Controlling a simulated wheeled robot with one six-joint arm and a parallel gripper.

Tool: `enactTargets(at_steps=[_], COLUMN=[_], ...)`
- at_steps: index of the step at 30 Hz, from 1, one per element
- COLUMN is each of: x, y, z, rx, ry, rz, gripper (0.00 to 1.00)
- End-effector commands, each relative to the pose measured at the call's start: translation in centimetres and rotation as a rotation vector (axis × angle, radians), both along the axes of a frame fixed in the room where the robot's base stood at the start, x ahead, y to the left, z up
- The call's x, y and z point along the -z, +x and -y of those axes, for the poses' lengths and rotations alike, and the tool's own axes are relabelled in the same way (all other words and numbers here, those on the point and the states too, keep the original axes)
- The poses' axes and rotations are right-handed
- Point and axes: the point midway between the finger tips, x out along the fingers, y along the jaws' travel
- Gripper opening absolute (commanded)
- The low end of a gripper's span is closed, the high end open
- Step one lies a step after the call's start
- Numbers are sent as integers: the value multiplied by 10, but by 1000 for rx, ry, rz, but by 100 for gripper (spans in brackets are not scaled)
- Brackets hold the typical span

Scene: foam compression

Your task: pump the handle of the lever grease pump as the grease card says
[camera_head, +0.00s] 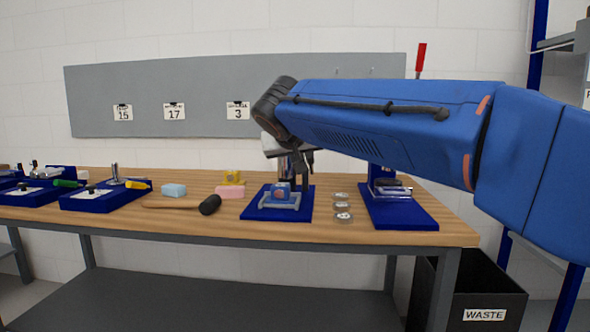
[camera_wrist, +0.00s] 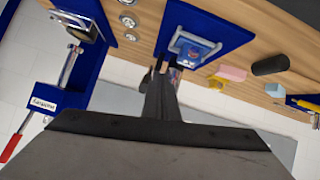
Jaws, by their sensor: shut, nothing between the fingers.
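A blue stand (camera_head: 400,208) with a silver base part stands at the right of the bench, and my arm hides its upper part. A red handle (camera_head: 421,57) sticks up above my arm. In the wrist view, the red handle (camera_wrist: 12,148) is on a silver rod beside a blue column with a white label (camera_wrist: 44,103), too small to read surely. Three cards hang on the grey board: 15 (camera_head: 123,113), 17 (camera_head: 174,112) and 3 (camera_head: 238,112); their small headings are unclear. My gripper (camera_head: 305,178) is shut and empty, pointing down by the middle blue mat, apart from the handle.
The middle blue mat (camera_head: 250,212) bears a grey and blue fixture (camera_head: 280,197). Three silver discs (camera_head: 342,206) lie between it and the stand. A waste bin (camera_head: 490,290) stands below.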

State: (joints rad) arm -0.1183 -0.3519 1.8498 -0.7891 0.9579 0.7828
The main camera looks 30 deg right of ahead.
Motion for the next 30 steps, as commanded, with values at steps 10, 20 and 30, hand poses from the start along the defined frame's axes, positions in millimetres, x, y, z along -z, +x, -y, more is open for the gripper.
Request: enactTargets(at_steps=[10,20,30], x=[-20,-90,-123], y=[10,47,64], z=[6,26,35], rx=[12,27,7], ry=[7,47,70], rz=[-13,-82,-121], gripper=[0,0,0])
